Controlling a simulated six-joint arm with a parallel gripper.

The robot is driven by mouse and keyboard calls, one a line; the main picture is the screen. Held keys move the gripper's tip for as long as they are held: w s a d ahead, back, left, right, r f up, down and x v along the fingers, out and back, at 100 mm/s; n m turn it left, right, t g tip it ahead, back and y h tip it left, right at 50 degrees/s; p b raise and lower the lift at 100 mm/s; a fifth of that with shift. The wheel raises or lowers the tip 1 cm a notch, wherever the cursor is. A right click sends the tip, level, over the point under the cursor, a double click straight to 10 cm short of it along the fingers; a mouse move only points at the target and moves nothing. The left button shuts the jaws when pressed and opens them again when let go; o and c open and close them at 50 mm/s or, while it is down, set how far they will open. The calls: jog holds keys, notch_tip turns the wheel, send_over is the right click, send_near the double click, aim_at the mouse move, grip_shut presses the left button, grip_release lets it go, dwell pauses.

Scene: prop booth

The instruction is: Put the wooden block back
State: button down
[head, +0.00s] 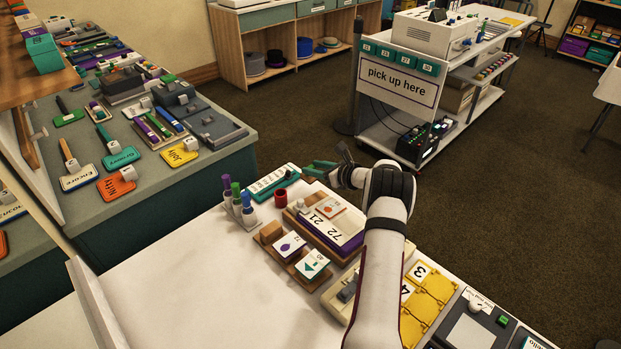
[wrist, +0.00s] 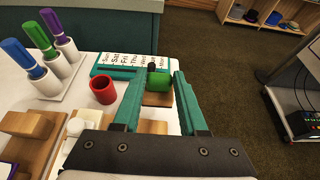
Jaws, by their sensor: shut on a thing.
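My gripper (head: 318,168) reaches over the far right part of the white table in the head view. I cannot make out the held block in the head view. Another wooden block (head: 271,232) sits at the left end of a wooden rack (head: 305,283), beside two picture cards; it also shows in the wrist view (wrist: 35,125).
A red cup (head: 281,198) and a marker stand (head: 240,212) are left of my gripper. A number board (head: 338,238) lies close by. The table's left part is clear.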

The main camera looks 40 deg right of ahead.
aim_at(313, 181)
jog(key=shift+w+a+f, duration=0.2)
jog(key=shift+w+f, duration=0.25)
jog(key=shift+w, duration=0.1)
jog(key=shift+w+a+f, duration=0.2)
jog(key=shift+w+f, duration=0.25)
jog(key=shift+w, duration=0.1)
jog(key=shift+f, duration=1.8)
jog(key=shift+c, duration=2.2)
grip_release()
jog(key=shift+f, duration=0.15)
